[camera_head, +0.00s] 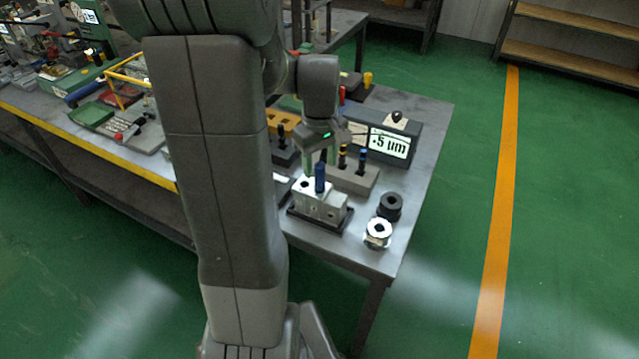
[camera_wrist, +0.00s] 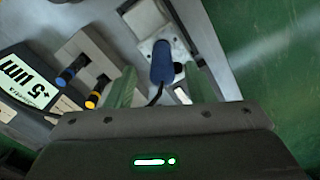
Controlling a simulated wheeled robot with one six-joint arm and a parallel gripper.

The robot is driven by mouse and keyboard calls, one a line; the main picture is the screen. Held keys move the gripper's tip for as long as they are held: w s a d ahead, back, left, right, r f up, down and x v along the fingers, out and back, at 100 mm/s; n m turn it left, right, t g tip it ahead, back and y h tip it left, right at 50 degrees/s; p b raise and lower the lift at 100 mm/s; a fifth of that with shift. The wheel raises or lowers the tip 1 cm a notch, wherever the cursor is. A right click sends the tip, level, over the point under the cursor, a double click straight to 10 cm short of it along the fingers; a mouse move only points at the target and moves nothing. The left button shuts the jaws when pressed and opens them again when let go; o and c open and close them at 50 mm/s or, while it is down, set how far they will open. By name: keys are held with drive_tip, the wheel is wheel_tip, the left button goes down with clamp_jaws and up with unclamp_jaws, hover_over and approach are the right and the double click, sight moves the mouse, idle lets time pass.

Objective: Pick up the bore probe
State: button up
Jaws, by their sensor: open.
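The bore probe (camera_head: 320,177), with a blue handle, stands upright in the metal valve block (camera_head: 318,203) near the table's front corner. In the wrist view the probe's blue handle (camera_wrist: 162,62) shows with a black cable running from its end, and the block (camera_wrist: 146,20) lies beyond it. My gripper (camera_head: 320,160) is just above the probe. In the wrist view its two green fingers are apart, and the handle lies between them in the picture (camera_wrist: 162,88). I cannot tell whether either finger touches it. The lower part of the probe is hidden in the block.
A stand (camera_head: 352,178) with yellow-banded and blue-banded plugs is close behind the block. A gauge readout (camera_head: 390,143) showing a µm value stands behind it.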

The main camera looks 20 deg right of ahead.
sight(320, 178)
drive_tip(key=f, duration=0.5)
drive_tip(key=shift+s+a+f, duration=0.1)
drive_tip(key=shift+s+f, duration=0.05)
drive_tip(key=shift+s, duration=0.05)
clamp_jaws()
